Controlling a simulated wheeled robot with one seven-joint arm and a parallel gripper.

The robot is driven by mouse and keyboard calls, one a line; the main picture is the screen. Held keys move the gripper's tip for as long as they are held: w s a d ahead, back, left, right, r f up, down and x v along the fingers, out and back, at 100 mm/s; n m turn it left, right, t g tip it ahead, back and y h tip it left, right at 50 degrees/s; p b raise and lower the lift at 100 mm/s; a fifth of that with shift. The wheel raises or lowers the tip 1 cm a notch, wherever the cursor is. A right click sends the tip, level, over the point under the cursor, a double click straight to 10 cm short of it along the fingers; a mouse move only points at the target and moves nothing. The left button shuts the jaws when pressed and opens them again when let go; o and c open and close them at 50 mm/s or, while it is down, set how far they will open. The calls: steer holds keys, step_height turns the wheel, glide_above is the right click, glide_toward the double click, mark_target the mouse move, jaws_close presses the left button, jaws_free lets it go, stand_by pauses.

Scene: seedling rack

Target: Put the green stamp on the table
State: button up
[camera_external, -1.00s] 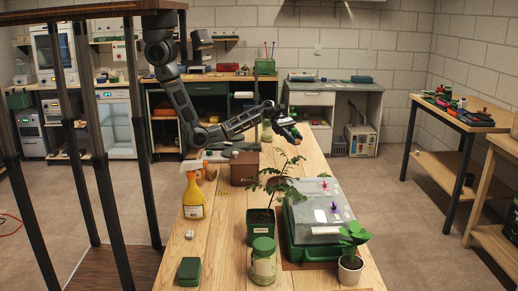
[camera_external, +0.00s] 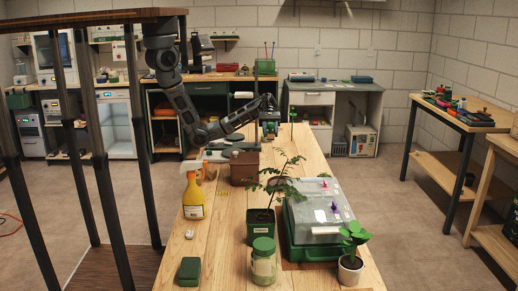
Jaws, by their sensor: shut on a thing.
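My gripper (camera_external: 269,132) is at the far end of the long wooden table (camera_external: 215,232), pointing down. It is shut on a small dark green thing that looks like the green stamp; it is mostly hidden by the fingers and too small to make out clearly. I cannot tell whether it touches the tabletop.
A yellow spray bottle (camera_external: 193,197), a tall potted plant (camera_external: 261,226), a clear-lidded green case (camera_external: 318,220), a green jar (camera_external: 263,262) and a green tin (camera_external: 189,271) stand nearer.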

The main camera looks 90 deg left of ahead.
mark_target(269, 176)
steer(key=shift+s+f, duration=0.25)
steer(key=shift+f, duration=0.1)
step_height(269, 176, down, 17)
steer(key=shift+f+b, duration=0.2)
steer(key=shift+b, duration=0.45)
steer(key=shift+d, duration=0.1)
steer(key=o, duration=0.9)
steer(key=shift+f, duration=0.1)
steer(key=shift+c, duration=0.2)
steer(key=shift+v, duration=3.85)
